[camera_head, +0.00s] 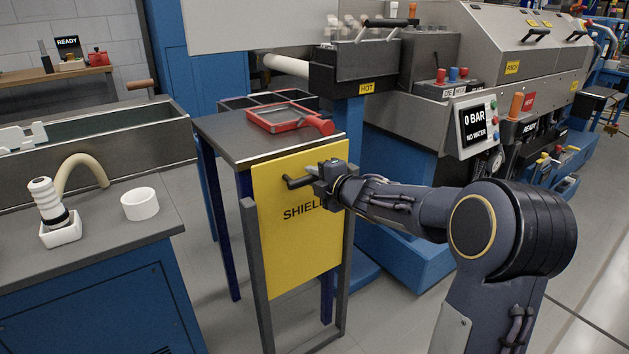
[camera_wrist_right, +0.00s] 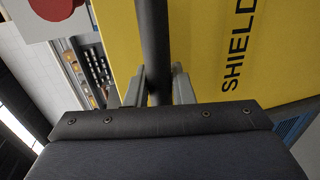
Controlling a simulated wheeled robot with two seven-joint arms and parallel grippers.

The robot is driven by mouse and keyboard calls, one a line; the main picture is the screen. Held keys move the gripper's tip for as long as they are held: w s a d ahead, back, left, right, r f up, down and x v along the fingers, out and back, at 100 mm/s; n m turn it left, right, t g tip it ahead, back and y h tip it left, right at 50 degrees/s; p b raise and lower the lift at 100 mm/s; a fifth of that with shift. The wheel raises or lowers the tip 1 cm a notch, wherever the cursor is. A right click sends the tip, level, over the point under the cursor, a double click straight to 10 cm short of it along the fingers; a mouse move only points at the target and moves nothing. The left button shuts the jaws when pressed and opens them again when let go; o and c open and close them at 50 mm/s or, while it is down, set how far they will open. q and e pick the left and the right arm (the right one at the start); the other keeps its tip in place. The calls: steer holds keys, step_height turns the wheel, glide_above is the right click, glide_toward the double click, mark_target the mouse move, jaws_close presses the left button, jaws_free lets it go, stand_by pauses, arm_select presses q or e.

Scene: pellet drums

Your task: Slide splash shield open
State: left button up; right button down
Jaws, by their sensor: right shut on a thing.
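The splash shield (camera_head: 300,240) is a yellow upright panel marked SHIELD, standing in a dark frame (camera_head: 258,285) at the front of a small dark-topped table. Its dark bar handle (camera_head: 297,182) sticks out near the top. My right gripper (camera_head: 322,175) is shut on that handle, with the arm reaching in from the right. In the right wrist view the handle (camera_wrist_right: 152,40) runs between the two grey fingers (camera_wrist_right: 158,88), and the yellow shield (camera_wrist_right: 205,60) fills the area behind. The gripper hides part of the lettering. My left gripper is not in view.
A red-framed screen tray (camera_head: 290,118) lies on the table (camera_head: 225,135) behind the shield. A bench with a white ring (camera_head: 140,204) stands at the left. A machine with a 0 BAR display (camera_head: 479,127) stands behind at the right. Open floor lies at the lower right.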

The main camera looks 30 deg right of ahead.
step_height(320, 180, up, 31)
steer(key=p, duration=2.6)
steer(key=shift+p, duration=0.3)
steer(key=c, duration=1.3)
jaws_free()
steer(key=v, duration=0.8)
